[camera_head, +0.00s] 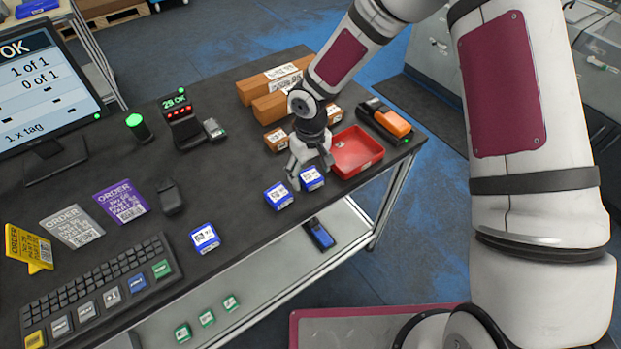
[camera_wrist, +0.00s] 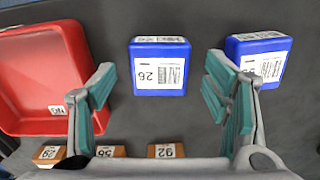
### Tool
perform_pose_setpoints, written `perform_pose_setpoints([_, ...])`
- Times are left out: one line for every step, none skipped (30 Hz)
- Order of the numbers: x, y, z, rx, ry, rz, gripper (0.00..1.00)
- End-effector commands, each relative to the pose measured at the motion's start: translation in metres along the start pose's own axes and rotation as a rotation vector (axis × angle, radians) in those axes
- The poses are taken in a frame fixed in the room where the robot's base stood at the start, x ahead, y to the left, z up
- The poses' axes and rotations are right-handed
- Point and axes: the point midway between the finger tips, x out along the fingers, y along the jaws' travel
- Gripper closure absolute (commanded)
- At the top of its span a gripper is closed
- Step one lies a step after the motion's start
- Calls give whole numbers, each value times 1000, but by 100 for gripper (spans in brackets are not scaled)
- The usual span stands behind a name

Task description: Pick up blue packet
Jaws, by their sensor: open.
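Three blue packets with white labels show on the dark table in the head view. One blue packet (camera_head: 313,180) is at my gripper (camera_head: 310,172), by the red tray; a second blue packet (camera_head: 278,197) is just left of it, and a third (camera_head: 205,238) lies nearer the keyboard. In the wrist view the first packet (camera_wrist: 159,68) appears between the spread green-padded fingers of my gripper (camera_wrist: 160,92), with no visible contact. The second packet (camera_wrist: 268,52) is partly behind the right finger. My gripper is open and empty.
The red tray (camera_head: 372,165) is close to my gripper's right. Brown boxes (camera_head: 277,104) stand behind it, and small brown boxes (camera_wrist: 166,151) show in the wrist view. An orange-topped device (camera_head: 392,122) lies at the table's right end. The table's front edge runs near the packets.

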Motion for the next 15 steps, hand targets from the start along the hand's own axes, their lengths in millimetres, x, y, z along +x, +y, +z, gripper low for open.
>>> perform_pose_setpoints([4, 0, 0, 0, 0, -1, 30])
perform_pose_setpoints([5, 0, 0, 0, 0, -1, 30])
perform_pose_setpoints([6, 0, 0, 0, 1, -1, 30])
perform_pose_setpoints([7, 0, 0, -1, 1, 0, 30])
perform_pose_setpoints([7, 0, -1, -1, 2, 0, 30])
perform_pose_setpoints([7, 0, -1, 0, 2, 0, 30])
perform_pose_setpoints([7, 0, -1, 0, 2, 0, 30])
perform_pose_setpoints([7, 0, -1, 0, 2, 0, 30])
perform_pose_setpoints([7, 0, -1, 0, 2, 0, 30])
perform_pose_setpoints([7, 0, -1, 0, 1, 0, 32])
perform_pose_setpoints([7, 0, -1, 0, 1, 0, 39])
perform_pose_setpoints([7, 0, -1, 0, 1, 0, 48])
perform_pose_setpoints([7, 0, -1, 0, 1, 0, 55])
perform_pose_setpoints([7, 0, -1, 0, 1, 0, 62])
perform_pose_setpoints([7, 0, -1, 0, 1, 0, 71])
